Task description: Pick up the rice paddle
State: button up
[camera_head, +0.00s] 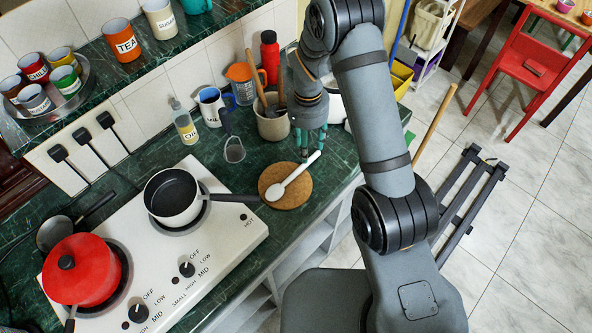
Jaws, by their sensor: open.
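The white rice paddle (290,180) lies on a round cork mat (283,203) on the green counter. Its broad end is at the lower left and its handle points to the upper right, past the mat's edge. My gripper (309,147) has teal fingers and points down close to the handle end of the paddle. It is open and holds nothing. I cannot tell the exact gap between the fingers and the handle.
A holder with wooden utensils (272,122) stands just left of my gripper. A saucepan (174,195) on the white stove points its dark handle toward the mat. A white pot (337,103) is partly hidden behind my arm. A red pot (82,272) sits lower left.

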aim_at(307, 165)
jog(key=shift+f, duration=0.9)
jog(key=shift+s+f+p, duration=0.25)
jog(key=shift+f+p, duration=0.3)
jog(key=shift+p, duration=0.1)
jog(key=shift+s+f+p, duration=0.1)
jog(key=shift+f+p, duration=0.65)
jog(key=shift+f, duration=1.35)
jog(key=c, duration=0.3)
jog(key=c, duration=0.8)
jog(key=shift+o, duration=0.2)
